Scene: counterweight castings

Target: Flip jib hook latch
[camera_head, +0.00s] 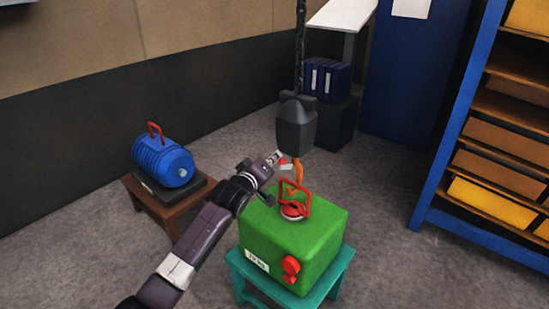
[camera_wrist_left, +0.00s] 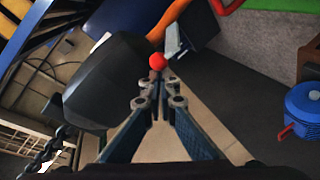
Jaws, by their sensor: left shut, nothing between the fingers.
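The orange jib hook (camera_head: 298,174) hangs under a dark hook block (camera_head: 296,126) on a chain, just above the green casting's red lifting loop (camera_head: 294,199). A small grey latch (camera_head: 287,167) with a red ball tip shows at the hook's left side. In the left wrist view the latch plate (camera_wrist_left: 178,42) and red ball (camera_wrist_left: 157,61) are just beyond my fingertips, beside the orange hook (camera_wrist_left: 178,32). My left gripper (camera_head: 274,159) is shut and empty, close to the ball; contact cannot be told. It also shows in the wrist view (camera_wrist_left: 161,95). My right gripper is not in view.
The green casting (camera_head: 315,236) stands on a teal stool (camera_head: 300,298). A blue ribbed casting (camera_head: 162,162) with a red handle sits on a brown table (camera_head: 160,205) at left. A blue shelf rack (camera_head: 462,115) stands at right. Floor between is clear.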

